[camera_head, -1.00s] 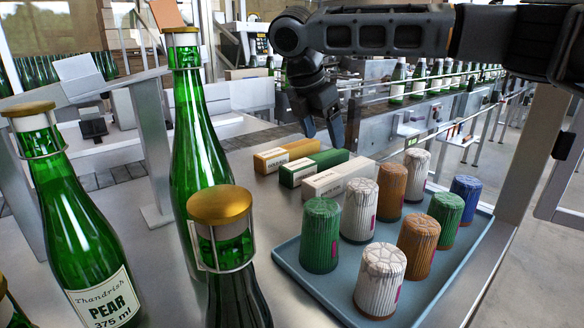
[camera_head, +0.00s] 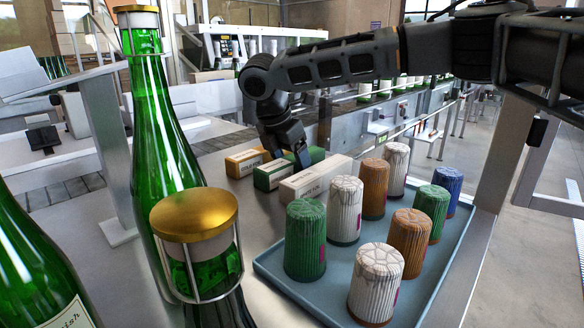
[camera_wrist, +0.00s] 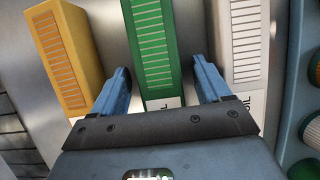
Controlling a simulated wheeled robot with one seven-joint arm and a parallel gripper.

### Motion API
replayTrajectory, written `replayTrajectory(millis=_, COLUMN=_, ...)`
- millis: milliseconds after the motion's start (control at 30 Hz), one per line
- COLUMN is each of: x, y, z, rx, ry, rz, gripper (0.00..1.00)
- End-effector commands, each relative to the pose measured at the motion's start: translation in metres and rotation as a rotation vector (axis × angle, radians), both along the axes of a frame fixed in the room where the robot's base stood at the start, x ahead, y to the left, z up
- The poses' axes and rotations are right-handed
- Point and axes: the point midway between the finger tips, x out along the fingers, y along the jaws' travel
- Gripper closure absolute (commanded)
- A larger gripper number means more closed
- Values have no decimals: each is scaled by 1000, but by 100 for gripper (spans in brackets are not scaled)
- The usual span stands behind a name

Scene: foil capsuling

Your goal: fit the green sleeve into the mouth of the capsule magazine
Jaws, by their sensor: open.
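The green sleeve (camera_head: 267,178), a long box with a white label end, lies on the metal table between a yellow-orange box (camera_head: 243,163) and a white box (camera_head: 314,180). My gripper (camera_head: 286,162) is above it, pointing down and partly hiding it. In the wrist view my gripper (camera_wrist: 161,68) is open, with one blue finger on each side of the green sleeve (camera_wrist: 152,40). The fingers look apart from its sides, and nothing is held. I cannot make out the capsule magazine's mouth for certain in either view.
A blue tray (camera_head: 297,288) with several green, white, orange and blue ribbed capsules stands to the right. Tall green bottles (camera_head: 158,135) with gold tops stand at the left front. A conveyor line with bottles runs behind. Bare table (camera_head: 210,160) lies left of the boxes.

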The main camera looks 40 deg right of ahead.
Motion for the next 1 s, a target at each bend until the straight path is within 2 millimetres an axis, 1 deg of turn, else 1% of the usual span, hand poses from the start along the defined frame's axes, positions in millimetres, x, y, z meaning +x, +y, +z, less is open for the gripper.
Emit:
replayTrajectory(millis=233, x=0, y=0, z=-1, rx=0, ry=0, rz=0, gripper=24)
replayTrajectory(millis=800, x=0, y=0, z=-1, rx=0, ry=0, rz=0, gripper=79)
replayTrajectory(millis=833, x=0, y=0, z=-1, rx=0, ry=0, rz=0, gripper=81)
replayTrajectory(millis=1000, x=0, y=0, z=-1, rx=0, ry=0, rz=0, gripper=81)
